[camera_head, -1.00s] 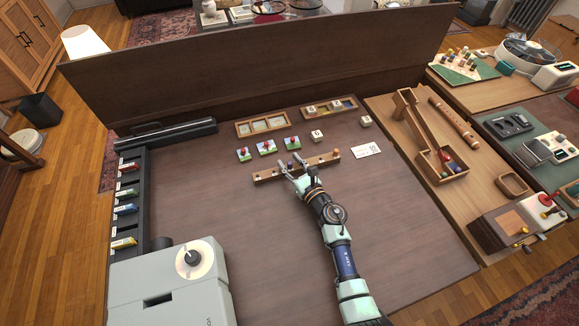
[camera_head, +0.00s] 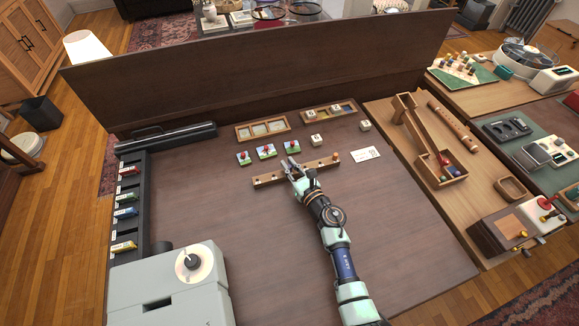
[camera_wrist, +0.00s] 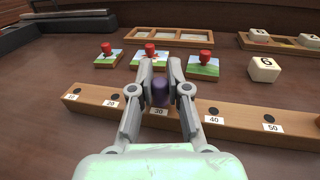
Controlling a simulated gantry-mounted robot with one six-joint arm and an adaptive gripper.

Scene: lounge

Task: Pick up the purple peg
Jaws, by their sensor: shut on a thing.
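The purple peg (camera_wrist: 159,92) is between the fingertips of my gripper (camera_wrist: 160,88) in the wrist view. The fingers are shut on it from both sides. It is at the 30 mark of a wooden strip (camera_wrist: 241,118) with holes labelled 10 to 50. I cannot tell whether its lower end is still in the hole. In the head view my gripper (camera_head: 291,168) is over the middle of the strip (camera_head: 264,180), and the peg is too small to make out there.
Behind the strip are picture tiles with red knobs (camera_wrist: 203,66), a numbered cube (camera_wrist: 264,69) and a wooden tray (camera_head: 262,127). A white card (camera_head: 366,155) lies to the right. The table in front of the strip is clear on the left.

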